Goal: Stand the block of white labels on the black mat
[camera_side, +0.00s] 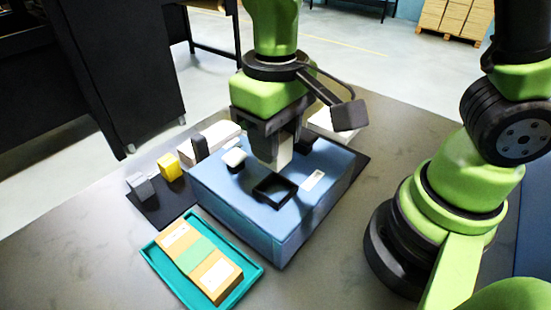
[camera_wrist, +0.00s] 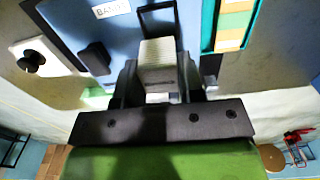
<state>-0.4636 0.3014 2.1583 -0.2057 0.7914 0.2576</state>
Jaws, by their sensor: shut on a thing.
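My gripper (camera_side: 279,151) points down over the blue box and is shut on the block of white labels (camera_side: 282,155). In the wrist view the block (camera_wrist: 158,62) sits between the two dark fingers (camera_wrist: 158,82), its stacked edges showing. Its lower end is near the small black tray (camera_side: 273,190) on the box top; I cannot tell whether they touch. The tray also shows in the wrist view (camera_wrist: 158,5). The black mat (camera_side: 160,213) lies flat on the table, showing left of the blue box, with a dark corner beyond its right side.
The blue box (camera_side: 240,220) bears a white label and a white piece (camera_side: 234,158). A teal tray (camera_side: 253,275) with a banded brown stack is in front.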

